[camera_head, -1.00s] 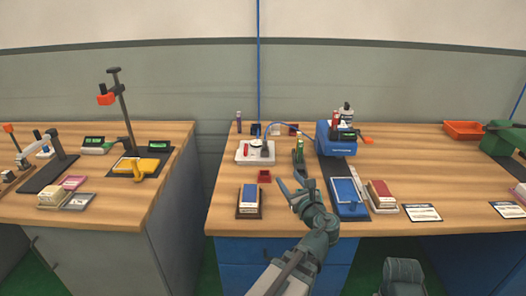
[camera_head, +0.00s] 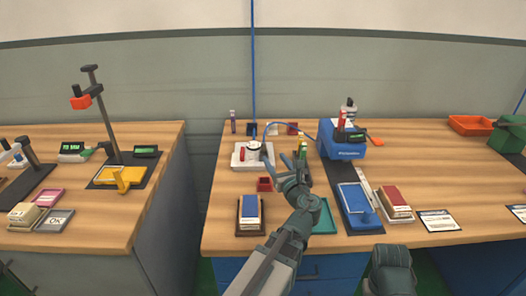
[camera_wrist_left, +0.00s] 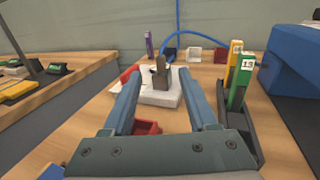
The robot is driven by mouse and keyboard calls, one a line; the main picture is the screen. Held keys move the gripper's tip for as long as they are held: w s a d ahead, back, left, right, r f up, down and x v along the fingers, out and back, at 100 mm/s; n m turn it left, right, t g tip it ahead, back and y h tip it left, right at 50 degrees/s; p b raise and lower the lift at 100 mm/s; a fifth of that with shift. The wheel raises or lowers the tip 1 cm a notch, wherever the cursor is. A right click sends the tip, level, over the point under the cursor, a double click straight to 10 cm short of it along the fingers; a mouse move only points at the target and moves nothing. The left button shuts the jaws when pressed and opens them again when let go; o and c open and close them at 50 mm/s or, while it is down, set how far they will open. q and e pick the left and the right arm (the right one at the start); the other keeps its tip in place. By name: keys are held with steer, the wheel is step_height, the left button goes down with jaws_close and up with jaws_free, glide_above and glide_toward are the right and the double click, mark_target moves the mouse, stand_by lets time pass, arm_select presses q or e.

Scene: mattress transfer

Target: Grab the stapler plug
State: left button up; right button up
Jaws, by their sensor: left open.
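The grey plug (camera_head: 267,152) stands on a white pad (camera_head: 243,163) towards the back of the middle table, with a blue cable (camera_head: 290,126) arching near it. In the left wrist view the plug (camera_wrist_left: 160,73) is upright on the pad (camera_wrist_left: 150,97), framed between my fingers. My left gripper (camera_head: 290,162) is open and empty, in front and to the right of the plug. In the left wrist view its two fingers (camera_wrist_left: 160,88) are spread wide, apart from the plug. My right gripper is not seen.
A red bin (camera_head: 264,184) sits just in front of the pad. Upright green and yellow items (camera_wrist_left: 235,75) stand close to the right finger in the wrist view. A blue machine (camera_head: 340,140) is to the right. A card stack (camera_head: 249,213) lies at the front left.

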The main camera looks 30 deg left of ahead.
mark_target(265, 146)
arm_select(q)
steer(key=x, duration=0.6)
steer(key=shift+a, duration=0.1)
steer(key=shift+w+f, duration=0.1)
steer(key=shift+w, duration=0.05)
steer(key=x, duration=0.5)
steer(key=shift+f+b, duration=0.3)
steer(key=shift+b, duration=0.1)
steer(key=shift+c, duration=0.3)
jaws_close()
